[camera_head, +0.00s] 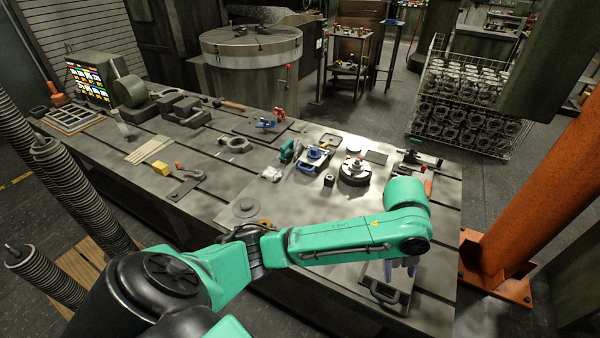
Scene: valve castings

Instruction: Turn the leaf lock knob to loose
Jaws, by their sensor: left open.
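My left arm reaches across the front of the bench, and its gripper (400,265) points down near the bench's front right corner. It is open, with its fingers partly hidden by the green forearm. A dark framed tool (385,293) lies just below and beside the fingers; I cannot tell whether they touch. A leaf lock knob is too small to make out for certain. A flat dark tool (186,184) with an orange end lies at the left middle of the bench. My right gripper is not in view.
The grey slotted bench (215,205) holds a blue-topped fixture (315,157), a round dark fixture (354,173), a yellow block (161,168) and a flat disc (245,208). An orange post (545,190) stands to the right. A wire rack of castings (465,100) is behind.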

